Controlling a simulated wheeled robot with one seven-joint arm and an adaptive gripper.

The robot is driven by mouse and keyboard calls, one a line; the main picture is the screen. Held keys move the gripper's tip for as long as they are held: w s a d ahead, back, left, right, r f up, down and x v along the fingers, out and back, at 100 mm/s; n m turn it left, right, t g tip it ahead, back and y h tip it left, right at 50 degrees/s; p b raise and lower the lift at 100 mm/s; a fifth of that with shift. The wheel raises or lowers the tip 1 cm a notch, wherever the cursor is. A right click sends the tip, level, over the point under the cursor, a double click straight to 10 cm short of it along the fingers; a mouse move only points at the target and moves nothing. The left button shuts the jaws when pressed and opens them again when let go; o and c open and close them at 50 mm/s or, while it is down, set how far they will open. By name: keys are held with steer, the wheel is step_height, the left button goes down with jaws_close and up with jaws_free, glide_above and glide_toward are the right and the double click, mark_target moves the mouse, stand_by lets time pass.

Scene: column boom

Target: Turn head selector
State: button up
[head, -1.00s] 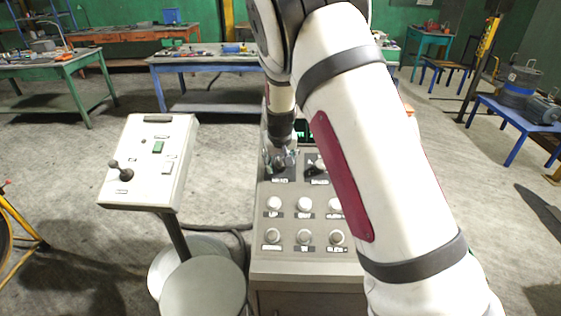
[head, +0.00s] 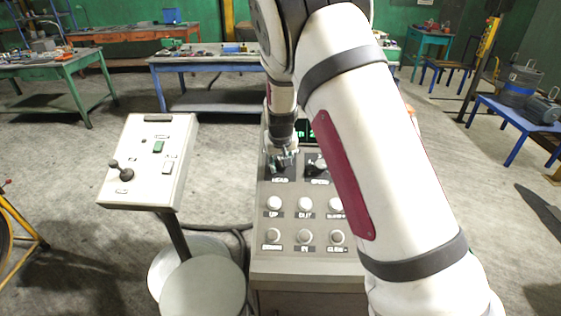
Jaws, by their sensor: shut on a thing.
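The grey control console (head: 262,245) stands in the middle of the head view. The head selector (head: 279,172) sits at its upper left, above the label "HEAD", and is mostly hidden by my gripper. My gripper (head: 283,160) points down at the selector, its fingers closed around the knob. A dark display with green characters (head: 308,132) shows behind the gripper, largely covered by my arm.
Below the selectors are two rows of round white buttons (head: 305,205). A separate tilted control box (head: 150,160) with a black joystick (head: 122,171) stands to the left on a post. Round grey stools or bases (head: 203,288) stand below it. Workbenches (head: 205,66) line the back.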

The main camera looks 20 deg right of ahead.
steer(key=m, duration=0.5)
steer(key=shift+d+m+y, duration=0.1)
steer(key=shift+m+y, duration=0.2)
steer(key=shift+y, duration=0.1)
steer(key=m+t, duration=0.1)
steer(key=m, duration=0.4)
steer(key=shift+s+b, duration=0.1)
steer(key=shift+b, duration=0.25)
steer(key=o, duration=1.2)
steer(key=shift+c, duration=0.2)
steer(key=v, duration=1.2)
steer(key=shift+d, duration=0.15)
steer(key=shift+s, duration=0.15)
